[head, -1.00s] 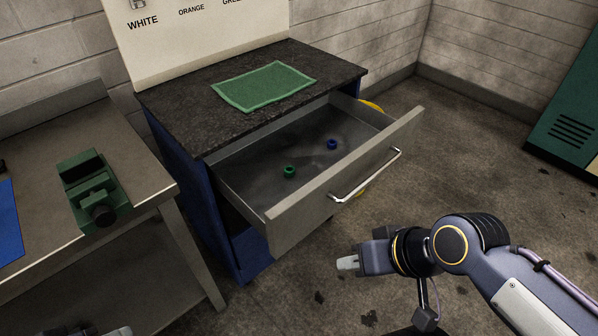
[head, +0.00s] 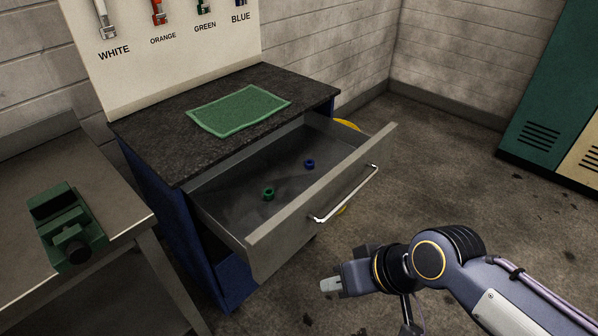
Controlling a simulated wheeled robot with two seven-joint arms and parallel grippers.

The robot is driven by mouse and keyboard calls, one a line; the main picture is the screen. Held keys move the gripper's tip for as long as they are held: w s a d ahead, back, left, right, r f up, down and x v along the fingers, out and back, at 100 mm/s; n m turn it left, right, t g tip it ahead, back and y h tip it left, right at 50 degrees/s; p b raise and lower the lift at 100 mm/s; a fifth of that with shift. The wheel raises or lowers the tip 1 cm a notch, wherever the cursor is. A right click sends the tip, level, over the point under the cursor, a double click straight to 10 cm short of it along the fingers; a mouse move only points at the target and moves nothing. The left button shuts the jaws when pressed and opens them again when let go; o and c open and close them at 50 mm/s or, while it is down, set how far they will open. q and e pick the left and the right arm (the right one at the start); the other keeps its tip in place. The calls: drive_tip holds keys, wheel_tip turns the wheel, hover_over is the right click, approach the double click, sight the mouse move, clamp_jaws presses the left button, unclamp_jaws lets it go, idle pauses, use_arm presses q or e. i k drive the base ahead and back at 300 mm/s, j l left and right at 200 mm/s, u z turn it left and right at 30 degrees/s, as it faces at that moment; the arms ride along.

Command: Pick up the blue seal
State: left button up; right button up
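The blue seal (head: 309,164), a small ring, lies on the floor of the open drawer (head: 225,205), toward its far right part. A green seal (head: 268,194) lies in the same drawer, nearer and to the left. My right gripper (head: 330,285) is in front of the drawer, low in the picture, apart from the drawer and both seals. It is seen from the side, so its finger gap does not show; nothing is visible in it. My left gripper is out of the picture.
The drawer's front panel and bar handle (head: 347,194) stand between my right gripper and the seals. A green mat (head: 238,109) lies on the dark cabinet top (head: 150,132). A green vise (head: 68,228) sits on the metal bench (head: 115,205) at left. Floor at right is clear.

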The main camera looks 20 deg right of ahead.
sight(309, 163)
drive_tip(key=i+l+u, duration=0.2)
drive_tip(key=l, duration=0.25)
drive_tip(key=l+u, duration=0.2)
drive_tip(key=l, duration=0.3)
drive_tip(key=i+l+u, duration=0.2)
drive_tip(key=l, duration=0.3)
